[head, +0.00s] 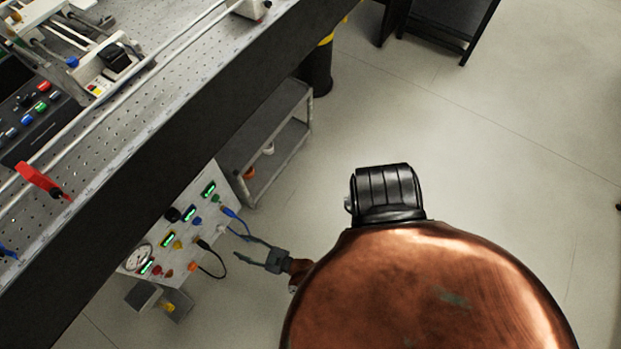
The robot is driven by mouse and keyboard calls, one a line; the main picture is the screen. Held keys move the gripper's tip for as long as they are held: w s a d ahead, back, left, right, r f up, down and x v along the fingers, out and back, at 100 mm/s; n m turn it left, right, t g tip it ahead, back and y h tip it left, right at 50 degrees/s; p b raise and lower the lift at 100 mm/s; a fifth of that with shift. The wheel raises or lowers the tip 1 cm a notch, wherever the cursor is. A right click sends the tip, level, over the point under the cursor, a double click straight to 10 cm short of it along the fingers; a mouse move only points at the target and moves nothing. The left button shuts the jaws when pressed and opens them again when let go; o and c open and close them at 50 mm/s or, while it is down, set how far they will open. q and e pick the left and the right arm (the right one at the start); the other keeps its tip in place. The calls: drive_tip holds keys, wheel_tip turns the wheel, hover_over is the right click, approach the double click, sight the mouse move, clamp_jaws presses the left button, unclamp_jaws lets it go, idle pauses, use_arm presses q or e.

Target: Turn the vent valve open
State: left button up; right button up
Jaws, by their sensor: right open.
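A light-coloured control panel (190,256) under the bench has a round white gauge (138,257), green-lit displays, and several coloured knobs or connectors. A black knob (172,214) is on its upper left part. No part is readable as the vent valve, so I cannot tell which one it is. My right gripper (233,245) is open, its fingers pointing left toward the panel's right side. It looks empty, and its distance from the panel is unclear. My left gripper is not in view.
Blue and black cables (216,265) hang from the panel near my right gripper. The perforated bench (110,135) fills the upper left, with a red lever-like part (42,180) on it. A grey cart (262,128) stands behind the panel.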

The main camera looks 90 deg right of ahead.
use_arm(q)
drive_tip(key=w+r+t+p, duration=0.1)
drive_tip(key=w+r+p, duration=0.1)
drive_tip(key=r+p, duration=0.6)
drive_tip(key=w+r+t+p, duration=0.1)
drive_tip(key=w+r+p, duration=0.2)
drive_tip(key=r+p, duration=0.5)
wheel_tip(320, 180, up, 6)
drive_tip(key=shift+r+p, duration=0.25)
drive_tip(key=shift+p, duration=0.05)
use_arm(e)
drive_tip(key=s+a+n+g+y, duration=0.2)
drive_tip(key=s+g+y, duration=0.4)
drive_tip(key=s, duration=1.6)
drive_tip(key=shift+a+f+n+g+y, duration=0.2)
drive_tip(key=shift+f+n+g+y, duration=0.15)
drive_tip(key=shift+n+g, duration=0.3)
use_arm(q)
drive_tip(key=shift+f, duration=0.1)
use_arm(e)
drive_tip(key=shift+s, duration=0.1)
